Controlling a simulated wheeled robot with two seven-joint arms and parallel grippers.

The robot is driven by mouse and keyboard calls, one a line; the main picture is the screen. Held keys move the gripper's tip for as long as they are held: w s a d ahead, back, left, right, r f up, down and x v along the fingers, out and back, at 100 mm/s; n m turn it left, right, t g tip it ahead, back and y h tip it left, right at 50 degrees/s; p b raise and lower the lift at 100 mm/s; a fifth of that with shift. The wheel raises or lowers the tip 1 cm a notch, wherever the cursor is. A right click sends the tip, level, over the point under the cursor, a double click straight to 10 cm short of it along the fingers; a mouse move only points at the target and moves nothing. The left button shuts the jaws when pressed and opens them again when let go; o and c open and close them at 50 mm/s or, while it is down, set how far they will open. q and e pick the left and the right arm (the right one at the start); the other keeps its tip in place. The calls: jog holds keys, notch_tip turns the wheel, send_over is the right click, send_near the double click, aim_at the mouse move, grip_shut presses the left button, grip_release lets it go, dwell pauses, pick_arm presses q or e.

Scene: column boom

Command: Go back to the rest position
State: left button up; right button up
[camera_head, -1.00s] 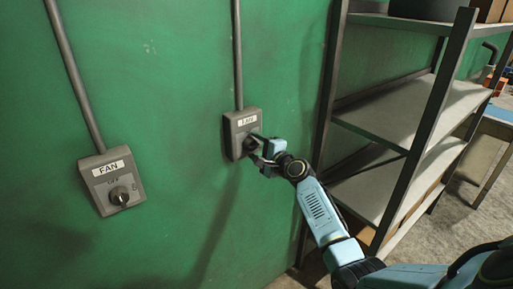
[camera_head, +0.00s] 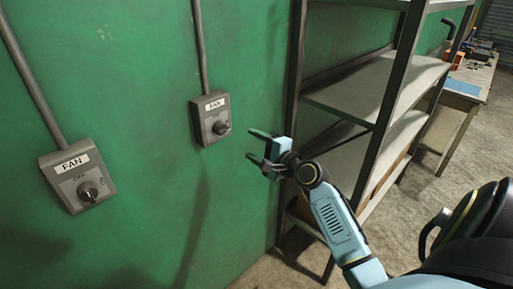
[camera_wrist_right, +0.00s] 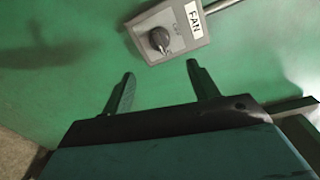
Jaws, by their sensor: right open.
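My right gripper (camera_head: 254,147) is open and empty. In the head view it is in front of the green wall, a little to the right of the right fan switch box (camera_head: 211,119) and apart from it. The right wrist view shows the two fingers (camera_wrist_right: 160,78) spread, with a grey fan box (camera_wrist_right: 169,28) and its dark knob (camera_wrist_right: 159,40) beyond them. A second fan switch box (camera_head: 78,176) with a round knob is on the wall at the left. My left gripper is not in view.
A metal shelf rack (camera_head: 366,86) stands right of my right gripper, close to the forearm. A workbench (camera_head: 462,88) with small items is farther back on the right. Conduits run up the green wall (camera_head: 120,80) from both boxes. Concrete floor (camera_head: 440,185) is open at the right.

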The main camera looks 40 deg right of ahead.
jog(key=shift+s, duration=0.25)
dwell(0.4)
notch_tip(320, 180, down, 24)
jog(key=s+a+n+g+h+b, duration=0.1)
jog(key=s+a+n+g+b, duration=0.2)
jog(key=g+b, duration=0.15)
jog(key=s+a+f+n+g+b, duration=0.25)
jog(key=s+f, duration=0.25)
jog(key=f, duration=0.6)
jog(key=s+a+f+n+g+b, duration=0.15)
jog(key=s+f+n, duration=0.35)
jog(key=f, duration=0.6)
jog(key=s+a+f+n+g+b, duration=0.2)
jog(key=s+f, duration=0.5)
jog(key=s, duration=0.4)
jog(key=s+a+f+n+g+b, duration=0.2)
jog(key=s+f, duration=0.6)
jog(key=s, duration=0.4)
jog(key=s+a+f+n+g+b, duration=0.2)
jog(key=s+a+f+n+g, duration=0.2)
jog(key=s+f+n, duration=0.3)
jog(key=s+a+f, duration=0.1)
jog(key=s, duration=0.3)
jog(key=shift+s+n+h, duration=0.2)
jog(key=shift+n+h, duration=0.1)
jog(key=shift+n, duration=0.05)
